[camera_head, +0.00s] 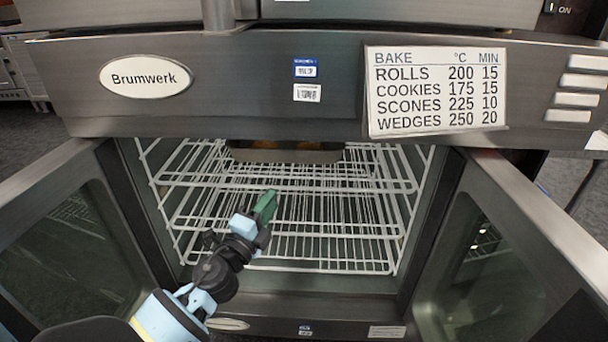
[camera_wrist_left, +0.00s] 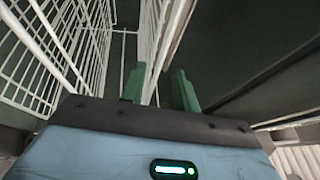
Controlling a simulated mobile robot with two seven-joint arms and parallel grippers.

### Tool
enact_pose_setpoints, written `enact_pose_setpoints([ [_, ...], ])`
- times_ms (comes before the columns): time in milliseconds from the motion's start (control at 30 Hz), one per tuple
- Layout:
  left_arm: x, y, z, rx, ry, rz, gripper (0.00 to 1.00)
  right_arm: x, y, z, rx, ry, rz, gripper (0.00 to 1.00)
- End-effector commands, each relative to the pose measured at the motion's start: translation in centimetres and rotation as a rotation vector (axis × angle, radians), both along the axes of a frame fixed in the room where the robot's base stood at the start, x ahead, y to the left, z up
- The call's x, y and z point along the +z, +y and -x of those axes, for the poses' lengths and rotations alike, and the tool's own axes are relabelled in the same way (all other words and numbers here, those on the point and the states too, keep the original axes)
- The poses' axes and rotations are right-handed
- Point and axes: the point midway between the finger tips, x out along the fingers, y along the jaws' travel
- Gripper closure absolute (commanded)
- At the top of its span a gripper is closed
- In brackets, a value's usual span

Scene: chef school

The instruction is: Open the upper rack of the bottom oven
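The bottom oven (camera_head: 420,205) stands with both doors open. Inside are white wire racks; the upper rack (camera_head: 345,188) is inside the cavity with a dark tray (camera_head: 285,154) toward its back. My left gripper (camera_head: 267,203) reaches in from the lower left, with its green fingertips close to the upper rack's front edge. In the left wrist view, the two green fingers (camera_wrist_left: 160,88) are apart, with nothing clearly held between them. White wires (camera_wrist_left: 50,50) show at the left and beyond the fingers. Contact with the rack cannot be told. My right gripper is not in view.
The left door (camera_head: 75,235) and right door (camera_head: 505,240) swing outward on both sides of the opening. Lower racks (camera_head: 325,267) lie below the upper one. The oven's front panel (camera_head: 230,75) with a baking chart (camera_head: 435,90) overhangs the opening.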

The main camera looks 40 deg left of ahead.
Motion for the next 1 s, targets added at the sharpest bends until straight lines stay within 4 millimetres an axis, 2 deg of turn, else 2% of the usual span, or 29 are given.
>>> enact_pose_setpoints([
  [267,0.1,0.1,-0.7,0.0,-0.001,-0.002,0.69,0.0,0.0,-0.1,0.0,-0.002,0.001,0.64],
  [700,1.1,0.9,-6.2,0.0,-0.001,-0.001,0.69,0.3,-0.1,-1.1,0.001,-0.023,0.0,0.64],
  [1000,1.4,1.2,-7.6,0.0,0.0,0.0,0.69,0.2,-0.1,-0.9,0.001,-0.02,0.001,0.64],
])
